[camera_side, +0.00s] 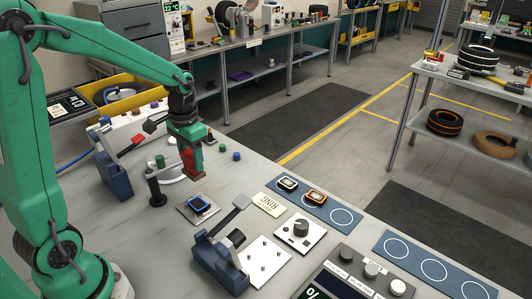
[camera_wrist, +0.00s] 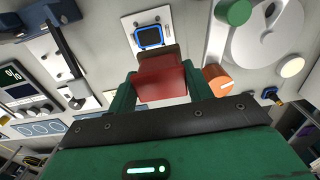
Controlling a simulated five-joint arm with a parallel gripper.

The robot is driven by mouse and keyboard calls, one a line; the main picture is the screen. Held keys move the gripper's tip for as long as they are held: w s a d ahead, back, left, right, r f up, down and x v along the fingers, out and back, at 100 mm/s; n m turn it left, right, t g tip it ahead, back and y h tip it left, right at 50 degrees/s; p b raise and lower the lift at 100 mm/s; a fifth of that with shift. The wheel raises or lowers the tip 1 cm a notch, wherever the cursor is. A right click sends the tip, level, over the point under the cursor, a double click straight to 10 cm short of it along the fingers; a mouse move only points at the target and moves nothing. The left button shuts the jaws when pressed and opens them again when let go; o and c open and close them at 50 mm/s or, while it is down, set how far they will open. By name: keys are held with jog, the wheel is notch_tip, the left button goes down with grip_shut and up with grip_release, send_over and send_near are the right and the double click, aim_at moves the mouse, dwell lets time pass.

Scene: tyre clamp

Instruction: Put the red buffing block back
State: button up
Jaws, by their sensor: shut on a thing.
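My gripper (camera_side: 190,158) is shut on the red buffing block (camera_side: 192,166) and holds it above the grey bench (camera_side: 165,240). In the wrist view the red block (camera_wrist: 162,84) sits between my two green fingers, with a brownish band at its far end. A small blue-rimmed, dark-centred piece (camera_side: 200,204) lies on a light square plate in front of the block in the side view. It also shows beyond the block in the wrist view (camera_wrist: 149,36). I cannot tell which spot on the bench belongs to the block.
A dark post (camera_side: 156,190) stands left of the blue-rimmed piece. Blue clamps with levers stand at the left (camera_side: 112,170) and front (camera_side: 220,260). A blue mat (camera_side: 318,205) with ringed circles holds two small pieces. A white dial box (camera_side: 300,230) stands near it.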

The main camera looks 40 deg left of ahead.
jog(key=w+d, duration=0.9)
jog(key=d, duration=0.3)
jog(key=shift+w+a+f, duration=0.65)
jog(key=shift+a+f, duration=1.05)
jog(key=shift+a, duration=0.2)
jog(key=shift+w+a+f, duration=0.65)
jog(key=shift+a+f, duration=1.1)
jog(key=shift+a, duration=0.1)
jog(key=shift+w+a+f, duration=0.65)
jog(key=shift+a+f, duration=1.05)
jog(key=shift+a, duration=0.2)
jog(key=shift+f, duration=0.15)
jog(key=o, duration=1)
notch_tip(320, 180, up, 12)
jog(key=shift+r, duration=0.2)
